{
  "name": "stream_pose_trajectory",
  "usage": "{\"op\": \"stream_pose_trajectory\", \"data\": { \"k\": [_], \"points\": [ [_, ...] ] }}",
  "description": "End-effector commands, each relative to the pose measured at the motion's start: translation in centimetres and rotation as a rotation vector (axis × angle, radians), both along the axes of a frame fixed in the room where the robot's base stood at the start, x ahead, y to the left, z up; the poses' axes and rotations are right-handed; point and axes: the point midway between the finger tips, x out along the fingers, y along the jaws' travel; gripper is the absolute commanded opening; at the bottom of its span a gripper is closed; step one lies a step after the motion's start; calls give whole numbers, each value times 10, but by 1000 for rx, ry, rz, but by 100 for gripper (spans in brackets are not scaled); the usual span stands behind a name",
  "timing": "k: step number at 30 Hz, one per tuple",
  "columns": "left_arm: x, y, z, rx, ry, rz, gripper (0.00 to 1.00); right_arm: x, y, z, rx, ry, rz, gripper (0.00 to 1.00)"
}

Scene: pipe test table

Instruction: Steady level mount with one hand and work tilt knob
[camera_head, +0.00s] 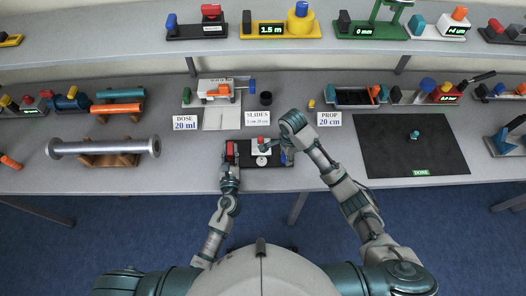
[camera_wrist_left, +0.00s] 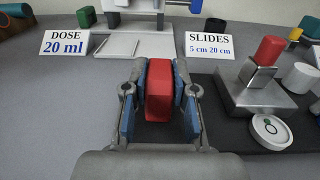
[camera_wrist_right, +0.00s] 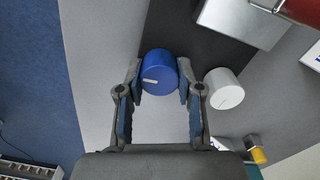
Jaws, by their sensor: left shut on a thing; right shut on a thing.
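The level mount has a dark base (camera_head: 250,160), also in the left wrist view (camera_wrist_left: 232,132). On it are a silver block (camera_wrist_left: 255,97) with a red upright piece (camera_wrist_left: 270,50), a round white dial (camera_wrist_left: 269,131) with a dark ring mark, and a white cylinder (camera_wrist_right: 225,88). My left gripper (camera_wrist_left: 158,95) is shut on a red block (camera_wrist_left: 158,80) at the mount's left end. My right gripper (camera_wrist_right: 160,82) is shut on a blue knob (camera_wrist_right: 157,70) with a white line mark. In the head view my right wrist partly hides the mount's right end.
Signs reading DOSE (camera_head: 185,122), SLIDES (camera_head: 257,119) and PROP (camera_head: 329,119) stand behind the mount. A pipe (camera_head: 100,147) lies on wooden supports at left. A dark mat (camera_head: 410,150) with a small teal item lies at right. Other devices line the shelf (camera_head: 120,42).

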Motion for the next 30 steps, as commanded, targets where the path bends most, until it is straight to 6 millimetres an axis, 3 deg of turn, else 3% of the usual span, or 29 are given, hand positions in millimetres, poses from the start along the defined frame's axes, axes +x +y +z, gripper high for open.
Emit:
{"op": "stream_pose_trajectory", "data": {
  "k": [2, 3, 6, 15, 19, 30],
  "points": [
    [-2, -8, -2, -5, 4, -18, 0, -1, 7, 0, 15, -3, -21, 0],
    [-2, -8, -2, -5, 4, -18, 0, -1, 7, 1, 15, -3, -43, 38],
    [-2, -8, -2, -4, 3, -18, 0, 0, 6, 1, 13, -4, -40, 63],
    [-1, -4, -1, 0, 2, -9, 0, 0, 3, 1, 6, -3, -43, 65],
    [-1, -3, -1, 0, 1, -7, 0, 2, 2, 10, 4, -8, -42, 65],
    [-1, -2, 0, 1, 1, -6, 0, 2, 1, 86, 4, -8, -42, 65]
  ]
}}
